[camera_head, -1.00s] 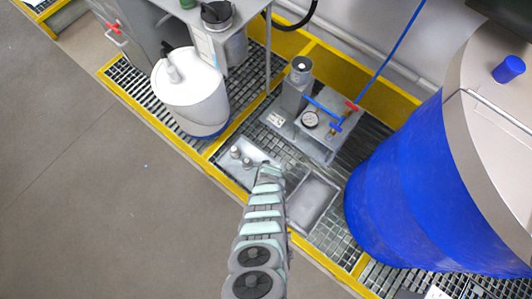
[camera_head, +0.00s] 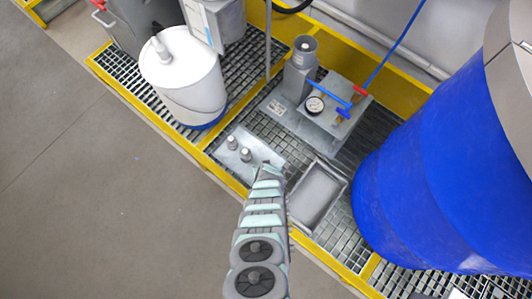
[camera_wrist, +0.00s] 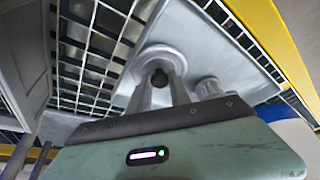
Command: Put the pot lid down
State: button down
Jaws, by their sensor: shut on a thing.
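My gripper (camera_wrist: 162,92) is shut on the dark knob of what looks like the pot lid, a pale grey round disc (camera_wrist: 148,53) in the wrist view. The disc appears over a flat grey metal plate (camera_wrist: 225,58); I cannot tell whether it touches. A short grey cylinder (camera_wrist: 208,87) stands on the plate beside it. My fingertips and the lid are hidden there behind my wrist.
A rectangular grey tray (camera_head: 318,192) lies right of my gripper. A pump block with gauge (camera_head: 315,104) and blue handle stands behind. A large blue drum (camera_head: 450,170) is at right, a white bucket (camera_head: 183,85) at left. Yellow edging (camera_head: 225,176) borders the grating.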

jog(key=shift+w+r, duration=0.1)
jog(key=shift+w, duration=0.05)
jog(key=shift+f, duration=0.2)
jog(key=c, duration=1.2)
grip_release()
jog(key=shift+r, duration=0.15)
